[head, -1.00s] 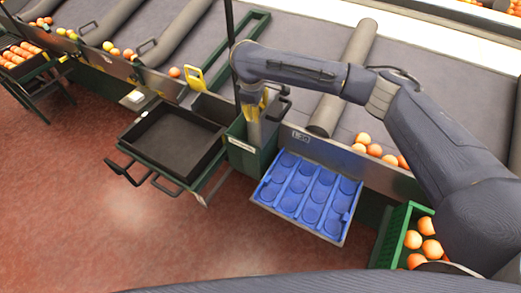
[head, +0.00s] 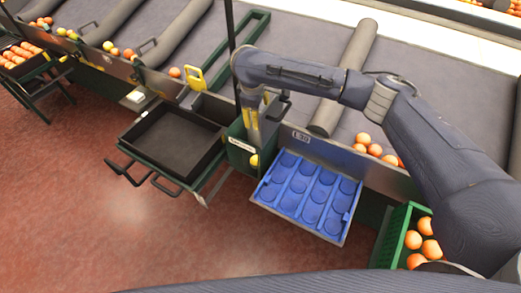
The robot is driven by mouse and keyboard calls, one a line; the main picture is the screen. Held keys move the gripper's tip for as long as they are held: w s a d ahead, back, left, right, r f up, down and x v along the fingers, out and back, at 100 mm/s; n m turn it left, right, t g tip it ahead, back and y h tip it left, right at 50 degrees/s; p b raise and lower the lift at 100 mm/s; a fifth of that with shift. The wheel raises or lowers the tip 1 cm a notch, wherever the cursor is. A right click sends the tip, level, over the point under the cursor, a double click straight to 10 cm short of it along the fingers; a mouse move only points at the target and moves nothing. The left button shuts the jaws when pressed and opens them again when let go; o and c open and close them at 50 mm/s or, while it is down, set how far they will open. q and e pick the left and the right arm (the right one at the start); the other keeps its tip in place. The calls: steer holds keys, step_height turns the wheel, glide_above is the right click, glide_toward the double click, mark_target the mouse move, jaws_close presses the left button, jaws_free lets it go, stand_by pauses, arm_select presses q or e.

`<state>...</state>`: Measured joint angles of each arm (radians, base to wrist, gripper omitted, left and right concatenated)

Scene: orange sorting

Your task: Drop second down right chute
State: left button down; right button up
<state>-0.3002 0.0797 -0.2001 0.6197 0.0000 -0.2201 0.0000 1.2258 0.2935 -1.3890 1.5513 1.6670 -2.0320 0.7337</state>
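My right gripper (head: 251,118) points down over the green chute box (head: 238,155), its yellow-padded fingers at the box's mouth. The fingers look apart, with no fruit visible between them. A yellow-orange fruit (head: 253,160) shows low at the front of the green box, below the fingers and apart from them. Whether it is inside the box or in front of it, I cannot tell. My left gripper is not in view.
A blue cupped tray (head: 290,200) is right of the box, and an empty black tray (head: 165,150) is left. Oranges lie on the belt behind (head: 375,149). A green crate (head: 394,235) holds several oranges at lower right. Red floor is clear at front left.

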steer(key=v, duration=1.2)
stand_by(0.5)
